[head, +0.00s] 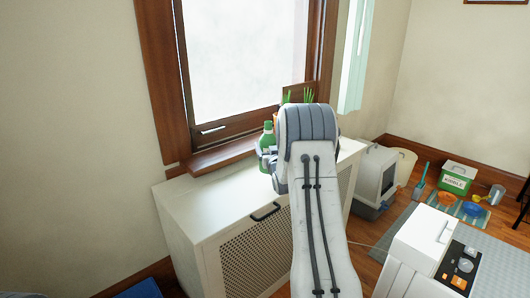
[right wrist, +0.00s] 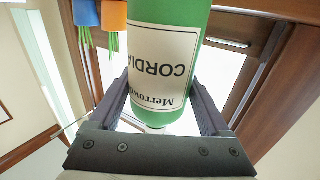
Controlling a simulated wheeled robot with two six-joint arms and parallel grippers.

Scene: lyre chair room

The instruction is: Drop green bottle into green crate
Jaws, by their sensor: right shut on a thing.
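The green bottle (head: 267,136) stands upright at the window, above the white cabinet's top, partly hidden by my right arm. In the right wrist view the bottle (right wrist: 150,112) fills the middle, its white label reading "Merrow" and "CORDIA" upside down. My right gripper (head: 267,157) is shut on it, with a dark finger on either side of the bottle in the right wrist view. I cannot tell whether the bottle touches the surface below. I cannot make out a green crate for certain. My left gripper is not in view.
The white cabinet (head: 200,208) has bare top at left. Potted plants, one blue pot (right wrist: 86,13) and one orange pot (right wrist: 114,15), are near the bottle. A green-and-white KIBBLE box (head: 457,178), a pet carrier (head: 374,178) and bowls are on the floor at right.

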